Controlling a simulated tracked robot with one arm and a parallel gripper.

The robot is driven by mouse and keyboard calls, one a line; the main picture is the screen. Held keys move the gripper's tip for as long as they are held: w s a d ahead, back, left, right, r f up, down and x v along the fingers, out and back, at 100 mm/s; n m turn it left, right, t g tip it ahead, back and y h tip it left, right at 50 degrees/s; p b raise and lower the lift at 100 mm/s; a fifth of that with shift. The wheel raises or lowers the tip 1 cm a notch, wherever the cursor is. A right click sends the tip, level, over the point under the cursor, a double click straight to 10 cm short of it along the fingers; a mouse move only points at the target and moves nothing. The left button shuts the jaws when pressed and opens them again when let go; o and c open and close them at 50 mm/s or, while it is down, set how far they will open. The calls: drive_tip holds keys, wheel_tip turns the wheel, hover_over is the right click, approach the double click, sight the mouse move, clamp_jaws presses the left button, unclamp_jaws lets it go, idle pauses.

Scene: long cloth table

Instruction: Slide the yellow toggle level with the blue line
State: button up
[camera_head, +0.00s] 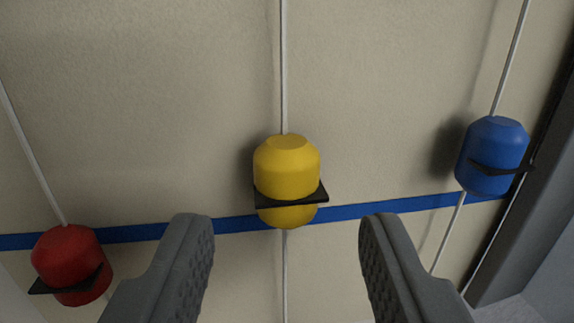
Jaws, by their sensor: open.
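The yellow toggle (287,170) is a rounded barrel on a thin white vertical cord, with a thin black plate around its lower part. The blue line (140,232) runs across the beige surface, rising slightly to the right. It passes behind the lower part of the yellow toggle, so most of the yellow body shows above the line. My gripper (286,238) is open and empty. Its two grey fingers stand apart at the bottom of the view, left and right of the yellow toggle's lower end, and do not touch it.
A red toggle (67,258) on its own cord sits at the lower left, near my left finger. A blue toggle (492,156) on another cord sits at the right. A dark frame edge (533,190) bounds the right side. The surface above the yellow toggle is clear.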

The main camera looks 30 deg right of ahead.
sight(286, 306)
drive_tip(key=shift+x, duration=1.1)
clamp_jaws()
wheel_tip(286, 306, down, 3)
drive_tip(key=shift+f+b, duration=0.2)
drive_tip(key=shift+b, duration=0.5)
unclamp_jaws()
